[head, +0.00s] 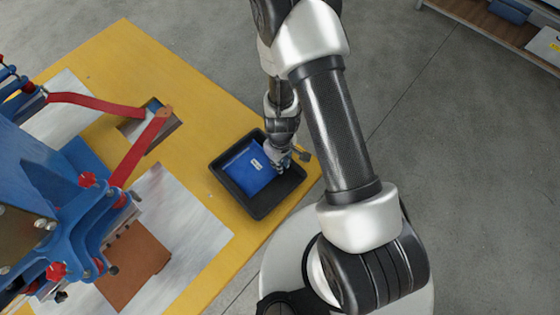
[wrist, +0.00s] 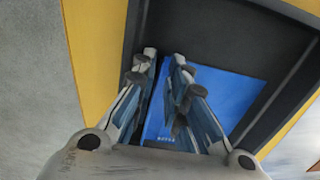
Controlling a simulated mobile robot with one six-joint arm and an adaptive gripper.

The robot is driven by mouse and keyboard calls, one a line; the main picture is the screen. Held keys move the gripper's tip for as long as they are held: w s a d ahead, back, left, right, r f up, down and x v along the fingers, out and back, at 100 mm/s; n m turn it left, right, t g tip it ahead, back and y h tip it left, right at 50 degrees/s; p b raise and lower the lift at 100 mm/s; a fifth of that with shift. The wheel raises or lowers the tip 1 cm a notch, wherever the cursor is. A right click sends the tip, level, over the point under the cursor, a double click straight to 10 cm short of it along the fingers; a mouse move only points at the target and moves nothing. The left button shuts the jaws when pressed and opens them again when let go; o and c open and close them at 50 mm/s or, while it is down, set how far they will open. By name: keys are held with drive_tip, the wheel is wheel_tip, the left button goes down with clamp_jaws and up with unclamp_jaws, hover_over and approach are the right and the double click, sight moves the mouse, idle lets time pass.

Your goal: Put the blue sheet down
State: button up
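The blue sheet (head: 246,174) lies in a black tray (head: 262,212) and looks flat. A small pale label shows on it. My gripper (head: 281,167) is low over the tray, at the sheet's right side in the head view. In the wrist view my gripper (wrist: 166,62) has its two fingers apart, with blue showing between them. The sheet (wrist: 234,92) also spreads out to the right of the fingers there. I cannot tell whether the fingertips touch it. The fingers hide part of the sheet.
The tray stands near the corner of a yellow table (head: 110,58). A blue machine (head: 40,180) with red levers (head: 140,150) stands at the left. A brown sheet (head: 136,268) lies on a grey plate (head: 190,225). A shelf (head: 485,22) is at the upper right. Open floor lies between.

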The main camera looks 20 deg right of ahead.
wheel_tip(320, 180, up, 34)
drive_tip(key=d+m+t+p, duration=0.1)
drive_tip(key=m+t+p, duration=0.1)
drive_tip(key=p, duration=0.5)
drive_tip(key=s+d+r+m+t, duration=0.2)
drive_tip(key=s+r+m, duration=0.1)
drive_tip(key=s+r, duration=1.1)
drive_tip(key=shift+s+r+m+t, duration=0.15)
drive_tip(key=shift+r+m+t, duration=0.15)
drive_tip(key=shift+r, duration=0.55)
drive_tip(key=shift+f, duration=0.1)
wheel_tip(320, 180, down, 6)
drive_tip(key=b, duration=0.6)
